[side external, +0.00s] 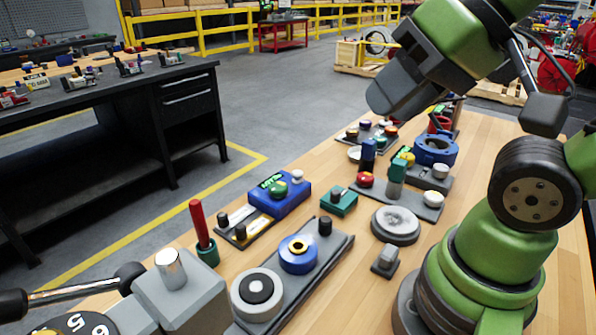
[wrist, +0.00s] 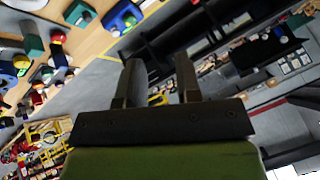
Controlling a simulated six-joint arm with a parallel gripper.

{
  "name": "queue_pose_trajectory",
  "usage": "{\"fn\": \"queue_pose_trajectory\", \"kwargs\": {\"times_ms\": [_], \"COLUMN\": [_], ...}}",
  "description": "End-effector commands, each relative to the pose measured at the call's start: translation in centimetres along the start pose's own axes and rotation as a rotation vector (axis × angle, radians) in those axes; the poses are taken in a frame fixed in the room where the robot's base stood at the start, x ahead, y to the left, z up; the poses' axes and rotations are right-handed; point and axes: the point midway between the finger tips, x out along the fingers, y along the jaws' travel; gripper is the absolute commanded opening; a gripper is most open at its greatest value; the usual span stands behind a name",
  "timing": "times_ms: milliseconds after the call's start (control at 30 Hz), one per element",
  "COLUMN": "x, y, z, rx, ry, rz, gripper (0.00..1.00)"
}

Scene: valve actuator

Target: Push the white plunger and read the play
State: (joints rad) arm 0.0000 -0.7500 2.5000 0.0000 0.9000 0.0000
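A small white plunger-like knob (side external: 297,176) stands on the right end of a blue box (side external: 290,200) in the side view. The box has a dark display with green characters (side external: 271,181) and a green dome button (side external: 278,190). Another white-topped knob (side external: 440,170) stands on a grey plate farther right, so I cannot tell for sure which one is the plunger. My gripper (side external: 392,92) is high above the bench, apart from both. In the wrist view my gripper (wrist: 158,75) has two parallel fingers apart, with nothing between them.
The wooden bench (side external: 340,270) carries several fixtures. A red upright handle (side external: 199,222), a blue ring (side external: 298,254), a teal block (side external: 338,202) and a grey disc (side external: 396,224) stand around the box. A dark workbench (side external: 110,95) is across the aisle.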

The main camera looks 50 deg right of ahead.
Motion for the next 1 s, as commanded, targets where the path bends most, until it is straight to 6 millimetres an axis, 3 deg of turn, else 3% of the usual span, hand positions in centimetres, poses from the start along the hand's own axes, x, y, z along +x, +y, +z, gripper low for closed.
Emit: {"fn": "queue_pose_trajectory", "kwargs": {"times_ms": [33, 100, 133, 1000], "x": [0.00, 0.00, 0.00, 0.00], "y": [0.00, 0.00, 0.00, 0.00], "z": [0.00, 0.00, 0.00, 0.00], "rx": [0.000, 0.000, 0.000, 0.000], "ry": [0.000, 0.000, 0.000, 0.000], "rz": [0.000, 0.000, 0.000, 0.000], "gripper": [0.20, 0.04, 0.00, 0.00]}}
